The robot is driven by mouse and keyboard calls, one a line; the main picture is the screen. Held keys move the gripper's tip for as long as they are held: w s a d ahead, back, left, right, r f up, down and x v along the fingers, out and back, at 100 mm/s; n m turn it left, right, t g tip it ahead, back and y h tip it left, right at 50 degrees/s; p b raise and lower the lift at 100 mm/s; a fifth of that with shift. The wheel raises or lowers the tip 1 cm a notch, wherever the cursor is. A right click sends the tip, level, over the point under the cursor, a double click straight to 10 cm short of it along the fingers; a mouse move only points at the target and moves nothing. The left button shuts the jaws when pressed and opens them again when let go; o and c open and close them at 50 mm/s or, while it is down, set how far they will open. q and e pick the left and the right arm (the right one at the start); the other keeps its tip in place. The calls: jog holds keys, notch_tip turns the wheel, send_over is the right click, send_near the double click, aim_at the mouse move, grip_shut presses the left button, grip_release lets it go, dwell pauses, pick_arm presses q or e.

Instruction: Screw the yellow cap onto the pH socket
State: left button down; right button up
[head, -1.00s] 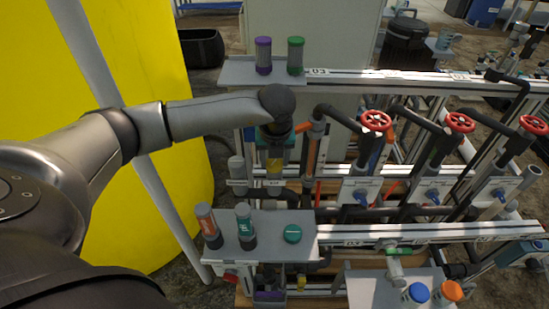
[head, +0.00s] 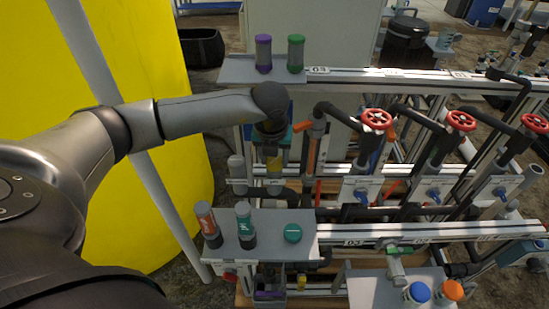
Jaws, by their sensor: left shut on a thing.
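My left gripper (head: 272,151) points down at the left end of the skid, below the upper shelf. It is shut on the yellow cap (head: 273,164), which shows as a small yellow patch under the dark wrist. The fingertips and most of the cap are hidden or too small to make out. The pH socket cannot be told apart here, and I cannot tell whether the cap touches a socket. My right gripper is not in view.
A near shelf (head: 270,244) carries a red-topped probe (head: 206,222), a teal-topped probe (head: 244,222) and a green cap (head: 293,233). The upper shelf (head: 236,70) holds purple-topped and green-topped cylinders. Red handwheels (head: 377,120) and pipes stand to the right.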

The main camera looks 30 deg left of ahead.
pick_arm(q)
jog(key=shift+m, duration=0.4)
jog(key=shift+m+h+b, duration=0.4)
jog(key=shift+m+h, duration=0.1)
jog(key=shift+m, duration=1)
jog(key=shift+a, duration=0.1)
jog(key=shift+m+h+b, duration=0.35)
jog(key=shift+m+h, duration=0.05)
jog(key=shift+m, duration=1.1)
jog(key=shift+a+m, duration=0.1)
jog(key=shift+m, duration=0.6)
jog(key=shift+m+h+b, duration=0.3)
jog(key=shift+m+h, duration=0.1)
jog(key=shift+m, duration=0.3)
